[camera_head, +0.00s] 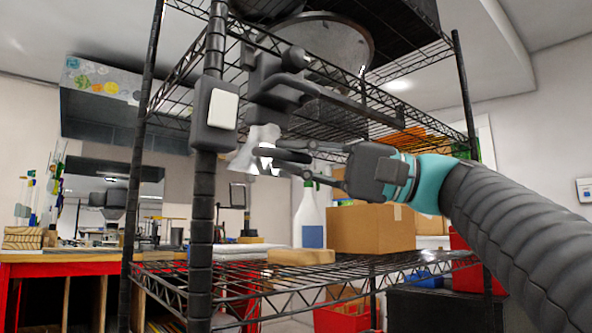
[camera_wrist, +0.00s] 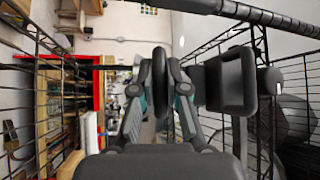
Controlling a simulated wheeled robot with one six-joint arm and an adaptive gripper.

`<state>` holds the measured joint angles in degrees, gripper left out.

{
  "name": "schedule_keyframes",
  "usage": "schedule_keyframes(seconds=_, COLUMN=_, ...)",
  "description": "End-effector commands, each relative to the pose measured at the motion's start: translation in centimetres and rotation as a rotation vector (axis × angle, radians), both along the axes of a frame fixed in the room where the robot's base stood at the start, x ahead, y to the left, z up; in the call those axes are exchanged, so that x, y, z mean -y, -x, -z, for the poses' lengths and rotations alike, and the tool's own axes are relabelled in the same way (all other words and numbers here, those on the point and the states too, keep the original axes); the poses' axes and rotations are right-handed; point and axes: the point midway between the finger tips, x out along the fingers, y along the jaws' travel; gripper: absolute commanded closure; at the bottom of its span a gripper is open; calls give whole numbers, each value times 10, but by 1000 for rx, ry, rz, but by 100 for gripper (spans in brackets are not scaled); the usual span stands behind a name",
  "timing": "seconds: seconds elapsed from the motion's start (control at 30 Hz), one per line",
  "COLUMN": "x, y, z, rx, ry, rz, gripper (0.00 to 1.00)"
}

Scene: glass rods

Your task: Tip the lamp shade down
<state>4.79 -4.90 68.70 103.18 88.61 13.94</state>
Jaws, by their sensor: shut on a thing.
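My gripper (camera_head: 285,160) reaches in from the right at the front of the wire rack. In the wrist view its two fingers (camera_wrist: 160,110) stand on either side of a dark, narrow, rounded piece, seemingly the lamp shade (camera_wrist: 160,72) seen edge-on. The gripper is shut on this piece. In the head view the held piece is small and partly covered by the fingers. A pale flared part (camera_head: 262,138) hangs just left of the fingertips, below a dark bracket (camera_head: 278,85). How the bracket joins the shade is unclear.
The black wire rack (camera_head: 458,85) surrounds the work area. A dark round pan-like thing (camera_head: 330,38) is above. On the lower shelf are a cardboard box (camera_head: 370,229), a white spray bottle (camera_head: 308,218) and a tan block (camera_head: 300,257). A red-edged bench (camera_head: 70,268) stands left.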

Motion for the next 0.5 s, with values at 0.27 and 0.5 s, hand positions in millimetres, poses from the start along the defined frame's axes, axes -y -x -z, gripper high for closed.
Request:
schedule_keyframes(seconds=0.27, x=11, y=10, z=-15, rx=6, ry=-2, rz=6, gripper=100)
schedule_keyframes(seconds=0.5, x=14, y=13, z=-19, rx=7, ry=-3, rz=7, gripper=100)
